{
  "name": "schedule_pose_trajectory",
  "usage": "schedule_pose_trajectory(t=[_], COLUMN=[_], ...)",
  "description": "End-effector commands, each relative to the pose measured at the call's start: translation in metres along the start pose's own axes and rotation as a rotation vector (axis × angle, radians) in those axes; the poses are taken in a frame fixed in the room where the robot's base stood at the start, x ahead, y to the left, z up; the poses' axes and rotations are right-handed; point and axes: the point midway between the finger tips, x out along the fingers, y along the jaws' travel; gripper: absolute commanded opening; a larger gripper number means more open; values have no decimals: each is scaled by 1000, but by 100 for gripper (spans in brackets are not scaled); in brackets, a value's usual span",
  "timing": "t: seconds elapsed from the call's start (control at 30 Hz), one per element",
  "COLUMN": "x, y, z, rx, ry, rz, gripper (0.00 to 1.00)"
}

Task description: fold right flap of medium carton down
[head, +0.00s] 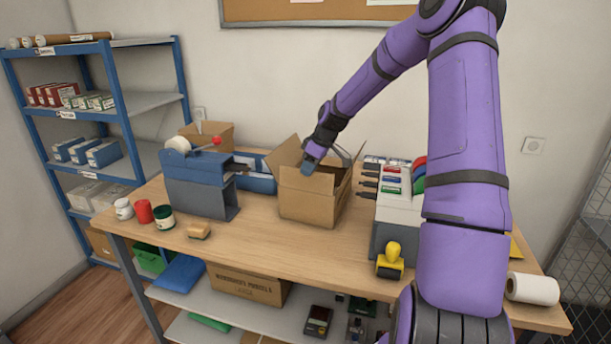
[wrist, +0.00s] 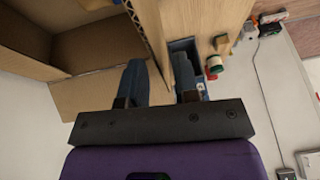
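The medium carton (head: 308,208) stands on the table in the middle of the head view. Its left flap (head: 284,151) stands up, tilted outward. A narrow strip of its right flap (head: 358,154) shows raised at the right side. My gripper (head: 311,165) is over the carton's top, near the front edge, reaching down from behind right. In the wrist view my gripper (wrist: 162,80) has its two dark fingers apart. Cardboard panels of the carton (wrist: 95,70) fill the left, and a corrugated edge runs close to the left finger. Whether the fingers touch it I cannot tell.
A blue-grey tape machine (head: 200,184) stands left of the carton. A grey organiser (head: 393,212) with coloured items stands close on the right, with a yellow stamp (head: 391,262) in front. The table (head: 270,252) in front of the carton is clear.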

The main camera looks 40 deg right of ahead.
Motion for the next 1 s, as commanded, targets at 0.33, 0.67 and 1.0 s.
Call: schedule_pose_trajectory(t=[0.33, 0.67, 1.0], x=[-60, -73, -74], y=[1, 0, -2], z=[0, 0, 6], rx=[2, 0, -8], ry=[0, 0, -25], rz=[2, -1, 20], gripper=[29, 29, 0])
